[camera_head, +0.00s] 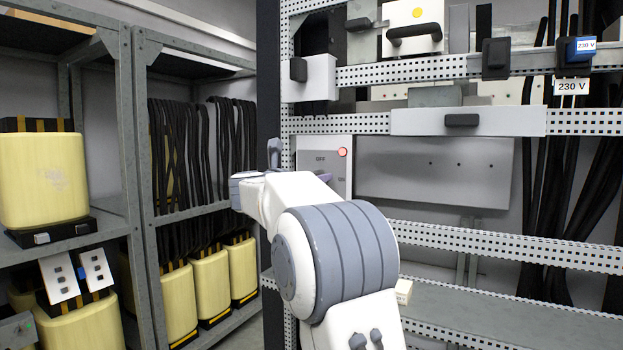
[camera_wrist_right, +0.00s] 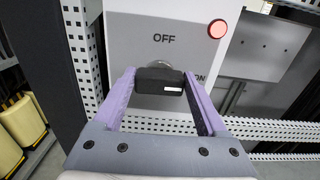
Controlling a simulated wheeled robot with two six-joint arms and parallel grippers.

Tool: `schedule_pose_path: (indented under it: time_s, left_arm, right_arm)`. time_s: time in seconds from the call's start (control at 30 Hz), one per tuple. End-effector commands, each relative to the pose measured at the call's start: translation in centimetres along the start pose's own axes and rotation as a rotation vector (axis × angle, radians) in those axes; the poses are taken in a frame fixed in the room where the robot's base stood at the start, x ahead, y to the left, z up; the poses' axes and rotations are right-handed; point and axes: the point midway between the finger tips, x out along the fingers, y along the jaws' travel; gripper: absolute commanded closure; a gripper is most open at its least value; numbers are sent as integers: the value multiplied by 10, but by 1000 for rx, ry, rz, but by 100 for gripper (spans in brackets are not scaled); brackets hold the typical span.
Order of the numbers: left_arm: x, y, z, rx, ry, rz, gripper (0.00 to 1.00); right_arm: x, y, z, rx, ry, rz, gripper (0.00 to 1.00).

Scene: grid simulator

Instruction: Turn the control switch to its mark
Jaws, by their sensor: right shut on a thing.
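The control switch is a black knob (camera_wrist_right: 160,80) on a pale panel box (camera_wrist_right: 168,22), which also shows in the head view (camera_head: 323,150). The panel reads OFF above the knob and ON to its right, the ON partly covered by a finger. The black handle lies roughly level across the picture, with a small white line on its right part. My right gripper (camera_wrist_right: 158,76) is shut on the knob, one purple finger at each end. In the head view my right arm hides the knob. My left gripper is not in view.
A red lamp (camera_wrist_right: 217,28) glows on the panel at the upper right of the knob. Perforated rails (camera_head: 460,122) and black cables (camera_head: 560,200) fill the rack. Shelves with yellow blocks (camera_head: 42,180) stand at the left.

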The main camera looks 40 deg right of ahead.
Motion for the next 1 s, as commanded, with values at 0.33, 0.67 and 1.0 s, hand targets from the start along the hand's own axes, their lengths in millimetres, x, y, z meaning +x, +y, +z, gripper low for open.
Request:
schedule_pose_path:
  time_s: [0.33, 0.67, 1.0]
  left_arm:
    - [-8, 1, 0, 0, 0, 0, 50]
    - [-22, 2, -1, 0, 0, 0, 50]
    - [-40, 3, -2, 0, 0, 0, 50]
  right_arm:
    - [0, 0, 1, -213, 3, -4, 81]
    - [0, 2, 0, -528, 3, -4, 81]
    - [1, 4, -1, -852, 5, -4, 81]
